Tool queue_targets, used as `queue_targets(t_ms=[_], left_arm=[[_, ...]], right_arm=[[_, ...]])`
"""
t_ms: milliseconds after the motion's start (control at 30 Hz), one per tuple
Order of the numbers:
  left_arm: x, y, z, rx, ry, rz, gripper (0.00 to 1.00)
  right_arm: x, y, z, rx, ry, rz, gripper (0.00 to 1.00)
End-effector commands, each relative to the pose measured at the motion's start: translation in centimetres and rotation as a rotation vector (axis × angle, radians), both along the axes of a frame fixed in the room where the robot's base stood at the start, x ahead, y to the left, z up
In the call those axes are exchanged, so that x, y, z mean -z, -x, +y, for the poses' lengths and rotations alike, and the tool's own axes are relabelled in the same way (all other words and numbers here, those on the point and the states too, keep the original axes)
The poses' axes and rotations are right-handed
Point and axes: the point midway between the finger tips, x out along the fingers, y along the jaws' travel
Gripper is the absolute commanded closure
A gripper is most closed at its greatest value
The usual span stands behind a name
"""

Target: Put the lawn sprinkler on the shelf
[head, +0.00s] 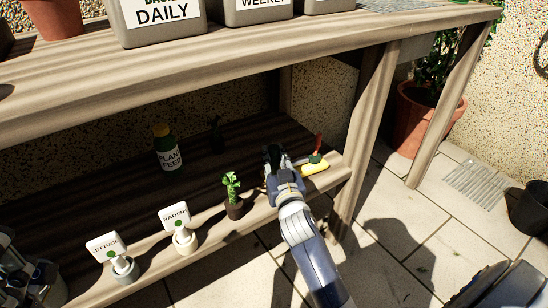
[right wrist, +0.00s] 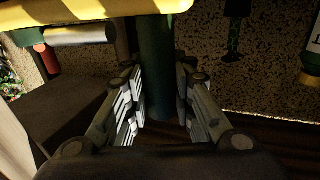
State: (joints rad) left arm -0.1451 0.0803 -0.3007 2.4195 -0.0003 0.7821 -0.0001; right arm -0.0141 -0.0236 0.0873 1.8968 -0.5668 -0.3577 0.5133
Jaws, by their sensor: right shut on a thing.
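The lawn sprinkler has a yellow bar (head: 315,168) and a red part (head: 318,143) in the head view, at the right end of the lower shelf (head: 110,190). In the right wrist view its yellow bar (right wrist: 90,18) crosses the top, and its dark green post (right wrist: 157,70) stands between the fingers. My right gripper (head: 274,156) is shut on the sprinkler's post; the fingers also show in the right wrist view (right wrist: 157,105). Whether the sprinkler touches the shelf board cannot be told.
A potted seedling (head: 232,195) stands left of my right gripper. A plant feed bottle (head: 167,148) and a dark slim object (head: 217,135) stand farther back. Radish (head: 180,228) and lettuce (head: 112,258) markers line the front edge. The table top (head: 240,55) overhangs; a leg (head: 364,130) is at right.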

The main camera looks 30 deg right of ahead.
Motion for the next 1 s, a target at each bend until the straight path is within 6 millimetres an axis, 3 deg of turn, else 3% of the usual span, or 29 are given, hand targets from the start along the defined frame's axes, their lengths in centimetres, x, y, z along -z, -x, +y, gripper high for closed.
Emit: queue_targets(t_ms=[233,267,367,600,700,1000], left_arm=[[0.16,-0.06,-0.03,0.0,-0.001,-0.001,0.19],[0.08,-0.05,-0.04,0.0,-0.001,-0.003,0.19],[-0.1,-0.02,-0.03,0.0,-0.001,-0.008,0.19],[-0.21,0.04,-0.02,0.0,0.0,-0.013,0.19],[-0.2,0.04,0.0,0.0,0.0,-0.013,0.19],[-0.2,0.05,0.05,-0.002,0.0,-0.012,0.19]], right_arm=[[0.39,-0.02,-0.01,0.0,0.002,-0.003,1.0],[0.37,-0.02,-0.01,0.0,0.002,-0.003,0.75],[0.32,-0.02,-0.01,0.0,0.002,-0.003,0.53],[0.41,-0.01,0.0,0.0,0.0,-0.001,0.53],[0.59,0.01,-0.01,0.0,-0.002,0.003,0.4],[0.49,0.06,0.02,0.0,0.0,0.001,0.4]])
